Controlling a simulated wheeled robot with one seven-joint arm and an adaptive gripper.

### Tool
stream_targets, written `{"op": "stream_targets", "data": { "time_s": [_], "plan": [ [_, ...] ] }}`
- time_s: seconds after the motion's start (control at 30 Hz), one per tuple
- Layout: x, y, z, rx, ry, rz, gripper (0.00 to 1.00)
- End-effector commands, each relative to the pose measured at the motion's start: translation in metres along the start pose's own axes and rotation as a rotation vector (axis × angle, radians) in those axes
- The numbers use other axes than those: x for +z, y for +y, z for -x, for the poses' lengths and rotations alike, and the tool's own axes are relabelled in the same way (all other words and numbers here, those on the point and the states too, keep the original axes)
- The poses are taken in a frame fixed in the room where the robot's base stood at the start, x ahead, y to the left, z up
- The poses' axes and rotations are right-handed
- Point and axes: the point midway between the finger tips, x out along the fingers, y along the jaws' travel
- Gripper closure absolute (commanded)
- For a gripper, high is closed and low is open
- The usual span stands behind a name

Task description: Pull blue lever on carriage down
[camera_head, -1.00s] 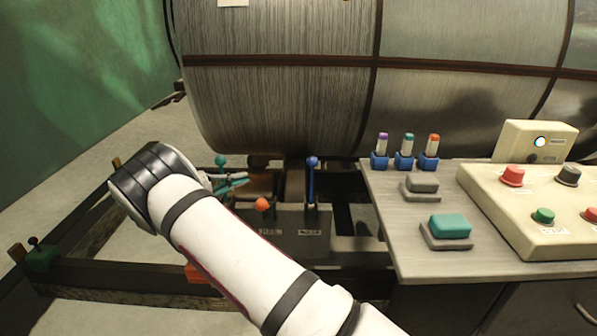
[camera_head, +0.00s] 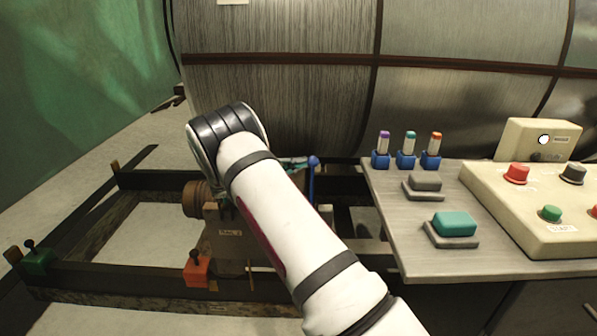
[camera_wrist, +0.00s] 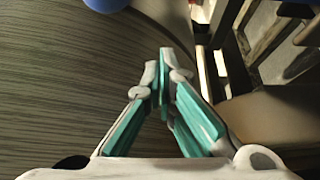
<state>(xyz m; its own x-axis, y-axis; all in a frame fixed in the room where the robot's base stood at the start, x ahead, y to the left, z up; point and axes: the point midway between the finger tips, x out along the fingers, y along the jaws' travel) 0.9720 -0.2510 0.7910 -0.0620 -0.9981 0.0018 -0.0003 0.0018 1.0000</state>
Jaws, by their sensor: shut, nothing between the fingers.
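The blue lever (camera_head: 312,178) stands upright behind my arm in the head view, its round knob on top and its lower part hidden by the arm. In the wrist view a blue round shape (camera_wrist: 106,3), likely the lever's knob, is cut off at the top edge, ahead and left of the fingertips. My gripper (camera_wrist: 161,72) is shut and empty, its teal fingers together. In the head view the gripper is mostly hidden behind my wrist, with a bit of teal (camera_head: 293,160) just left of the lever. I see no contact with the lever.
A large grey cylinder (camera_head: 290,105) stands close behind. A grey table (camera_head: 395,215) at right carries a beige control box (camera_head: 530,230), a teal button (camera_head: 455,223) and several coloured markers. A dark rail frame with an orange block (camera_head: 197,270) lies left and below.

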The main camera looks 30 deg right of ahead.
Motion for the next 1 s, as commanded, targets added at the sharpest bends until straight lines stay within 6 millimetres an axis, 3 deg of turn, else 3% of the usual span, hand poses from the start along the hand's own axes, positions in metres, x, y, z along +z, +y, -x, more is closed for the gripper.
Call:
{"op": "stream_targets", "data": {
  "time_s": [0.3,0.77,1.0],
  "plan": [
    [0.032,0.000,0.015,-0.002,0.001,0.001,1.00],
    [0.037,0.000,0.017,-0.001,0.001,0.000,1.00],
    [0.050,0.002,0.026,0.001,0.002,0.002,1.00]
  ]
}}
